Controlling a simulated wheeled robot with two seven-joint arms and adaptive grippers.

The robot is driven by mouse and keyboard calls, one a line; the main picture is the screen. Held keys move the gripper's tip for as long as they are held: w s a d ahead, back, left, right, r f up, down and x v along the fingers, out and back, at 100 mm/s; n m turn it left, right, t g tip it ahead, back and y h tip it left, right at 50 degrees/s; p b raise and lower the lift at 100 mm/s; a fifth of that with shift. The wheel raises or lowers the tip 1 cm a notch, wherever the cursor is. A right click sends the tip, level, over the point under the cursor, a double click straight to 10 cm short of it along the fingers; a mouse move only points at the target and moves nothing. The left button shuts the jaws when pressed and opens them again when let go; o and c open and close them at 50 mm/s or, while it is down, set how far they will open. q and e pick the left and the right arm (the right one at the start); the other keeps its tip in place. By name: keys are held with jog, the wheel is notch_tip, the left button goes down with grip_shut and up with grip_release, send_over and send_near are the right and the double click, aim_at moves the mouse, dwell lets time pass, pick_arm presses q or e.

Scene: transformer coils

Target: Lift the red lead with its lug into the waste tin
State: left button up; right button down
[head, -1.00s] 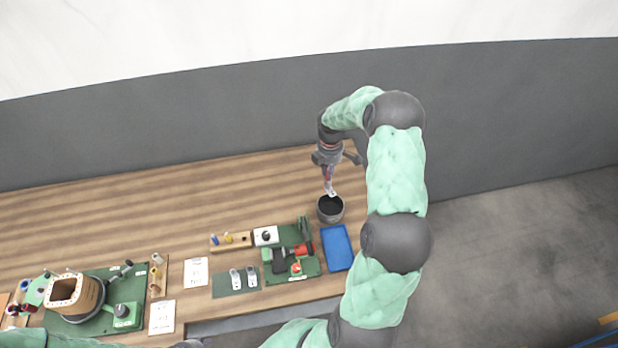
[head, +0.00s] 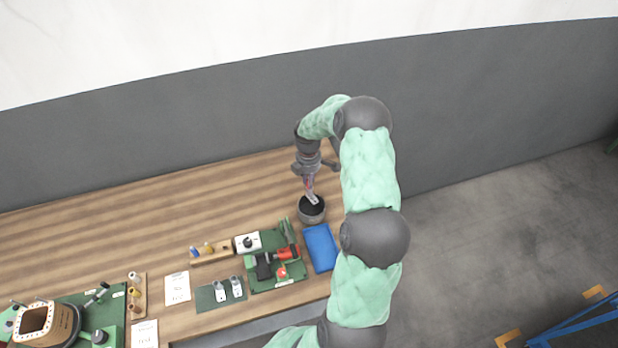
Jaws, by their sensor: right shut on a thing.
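My right gripper (head: 309,176) is at the back of the bench, pointing down and shut on the red lead. Only a thin reddish strip of the lead (head: 310,187) shows below the jaws. Its pale metal lug (head: 313,199) hangs at the lower end, over the mouth of the waste tin. The waste tin (head: 312,218) is a round dark grey pot standing upright on the wood. The lug overlaps the tin's far rim in the picture; I cannot tell how far inside it reaches. My left gripper is out of view.
A blue tray (head: 321,248) lies just in front of the tin. The coil former (head: 38,322) is far left. The back left bench is clear.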

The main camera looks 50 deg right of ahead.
aim_at(309, 191)
jog(key=shift+f, duration=0.5)
jog(key=shift+f, duration=0.1)
jog(key=shift+f+b, duration=2.25)
jog(key=shift+f, duration=0.95)
jog(key=c, duration=0.7)
grip_release()
jog(key=shift+c, duration=0.2)
jog(key=shift+r, duration=0.1)
jog(key=shift+r+p, duration=2.9)
jog(key=shift+r, duration=1.6)
